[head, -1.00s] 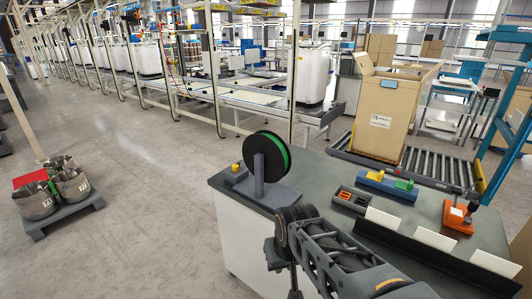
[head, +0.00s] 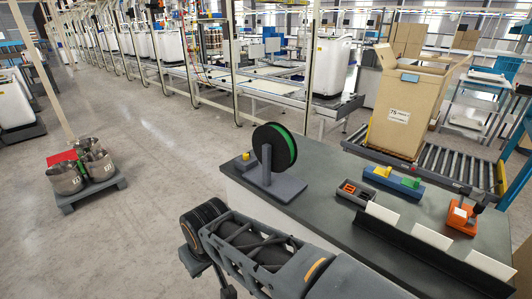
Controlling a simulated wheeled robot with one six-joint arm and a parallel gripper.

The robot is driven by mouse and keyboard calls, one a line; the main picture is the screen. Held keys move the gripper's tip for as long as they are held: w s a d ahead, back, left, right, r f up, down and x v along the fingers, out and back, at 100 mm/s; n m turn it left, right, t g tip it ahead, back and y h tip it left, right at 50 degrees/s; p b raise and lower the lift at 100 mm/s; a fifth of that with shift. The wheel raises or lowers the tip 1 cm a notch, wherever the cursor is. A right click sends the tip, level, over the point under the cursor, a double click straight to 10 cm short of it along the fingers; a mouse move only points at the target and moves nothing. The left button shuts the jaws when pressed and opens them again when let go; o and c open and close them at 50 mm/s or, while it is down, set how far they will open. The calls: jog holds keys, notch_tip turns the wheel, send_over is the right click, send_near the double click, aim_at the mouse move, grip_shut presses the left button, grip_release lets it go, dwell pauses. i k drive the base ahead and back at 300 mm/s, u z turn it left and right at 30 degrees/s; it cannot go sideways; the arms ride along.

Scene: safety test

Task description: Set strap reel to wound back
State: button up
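The strap reel (head: 284,148) is a black disc with a green band, upright on a grey stand (head: 275,187) at the left end of the grey-topped bench (head: 330,213). A small yellow block (head: 246,156) sits at the back left of the stand's base. My arm crosses the lower middle of the head view, in front of the bench. Its end is at the lower left, apart from the reel. My gripper (head: 222,284) shows only in part at the bottom, and its fingers cannot be made out.
A blue holder (head: 393,182) with yellow and green blocks, a dark tray (head: 353,194) with orange pieces and an orange device (head: 462,217) stand on the bench. White cards (head: 431,237) stand in a black rack. A carton (head: 402,112) is on a roller conveyor behind.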

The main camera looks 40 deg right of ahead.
aim_at(284, 149)
jog(key=i, duration=3.35)
jog(key=z, duration=3.5)
jog(key=i, duration=0.45)
jog(key=z, duration=0.05)
